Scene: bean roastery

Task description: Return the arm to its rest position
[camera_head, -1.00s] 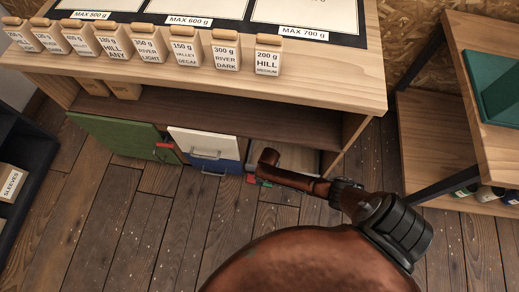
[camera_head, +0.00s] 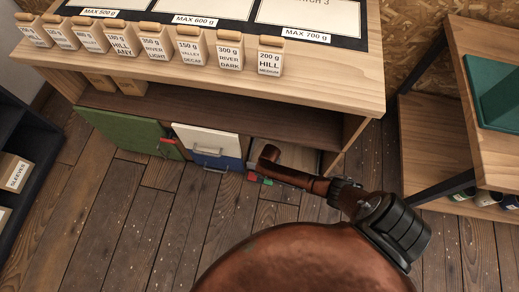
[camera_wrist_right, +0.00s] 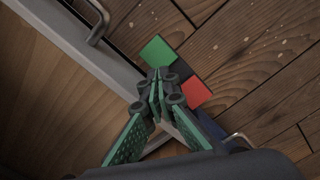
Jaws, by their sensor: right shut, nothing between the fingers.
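My right arm (camera_head: 320,186) reaches from the bottom of the head view toward the lower front of the counter; its fingers are hidden there. In the right wrist view my right gripper (camera_wrist_right: 160,92) is shut and empty. It is close to a green square (camera_wrist_right: 158,51) and a red square (camera_wrist_right: 195,94); I cannot tell whether it touches them. A pale-edged wooden panel (camera_wrist_right: 50,100) lies left of the fingers. My left gripper is not in view.
The counter (camera_head: 345,85) carries a row of labelled bean bags (camera_head: 229,51). Below are a green door (camera_head: 125,130) and a white drawer (camera_head: 205,140) with a metal handle. A wooden shelf unit (camera_head: 440,140) stands right, a dark shelf (camera_head: 30,150) left. Plank floor (camera_head: 130,215) between is clear.

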